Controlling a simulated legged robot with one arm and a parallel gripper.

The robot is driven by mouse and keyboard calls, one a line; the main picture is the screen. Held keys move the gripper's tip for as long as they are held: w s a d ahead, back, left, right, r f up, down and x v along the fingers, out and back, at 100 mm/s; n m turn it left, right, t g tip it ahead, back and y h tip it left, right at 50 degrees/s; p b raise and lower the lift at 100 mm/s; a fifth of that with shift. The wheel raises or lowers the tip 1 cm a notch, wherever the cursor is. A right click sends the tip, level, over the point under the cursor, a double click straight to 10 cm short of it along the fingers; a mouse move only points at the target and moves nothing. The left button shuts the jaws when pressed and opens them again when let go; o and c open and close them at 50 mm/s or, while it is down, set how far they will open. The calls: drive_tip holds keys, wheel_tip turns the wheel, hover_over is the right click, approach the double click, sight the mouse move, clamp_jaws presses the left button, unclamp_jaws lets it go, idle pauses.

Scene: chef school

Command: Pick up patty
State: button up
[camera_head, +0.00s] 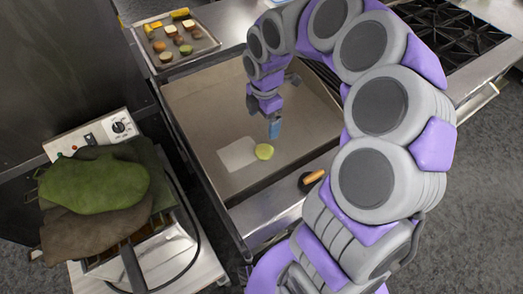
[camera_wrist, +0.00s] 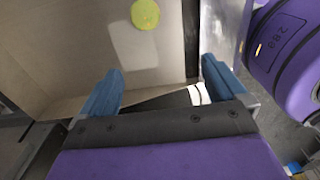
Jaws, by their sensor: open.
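A yellow-green round piece (camera_head: 264,151) lies flat on the wide metal griddle surface (camera_head: 205,105), at the corner of a pale rectangle. It also shows at the top of the wrist view (camera_wrist: 145,14). I cannot tell whether it is the patty. Several small brown, red and pale food pieces lie on a tray (camera_head: 165,62) at the upper left; a brown one (camera_head: 159,46) could be a patty. My gripper (camera_head: 274,128) points down over the surface, near the yellow-green piece. In the wrist view its blue fingers (camera_wrist: 158,85) are apart with nothing held between them.
A fryer (camera_head: 165,262) with green and brown cloths (camera_head: 95,187) stands at the lower left. A stove with black grates (camera_head: 450,35) is at the upper right. A dark item with an orange-brown handle (camera_head: 313,178) lies on the front ledge. Much of the griddle surface is bare.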

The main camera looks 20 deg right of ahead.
drive_tip(key=w+d+f+n, duration=0.3)
drive_tip(key=w+f, duration=0.1)
drive_tip(key=b, duration=0.2)
hover_over(264, 149)
wheel_tip(264, 149, down, 6)
drive_tip(key=f, duration=0.3)
drive_tip(key=d+f+b, duration=0.1)
drive_tip(key=f, duration=0.1)
drive_tip(key=shift+d+f, duration=0.1)
drive_tip(key=shift+f, duration=0.3)
drive_tip(key=f, duration=0.1)
drive_tip(key=a+f+b, duration=0.1)
drive_tip(key=f, duration=0.2)
drive_tip(key=shift+a+b, duration=0.3)
drive_tip(key=shift+a, duration=0.05)
drive_tip(key=shift+d+f, duration=0.15)
drive_tip(key=shift+f, duration=0.35)
drive_tip(key=shift+d+r, duration=0.1)
drive_tip(key=shift+d, duration=0.1)
drive_tip(key=shift+c, duration=0.8)
drive_tip(key=shift+a, duration=0.2)
drive_tip(key=c, duration=0.8)
drive_tip(key=shift+d, duration=0.1)
drive_tip(key=shift+c, duration=1.1)
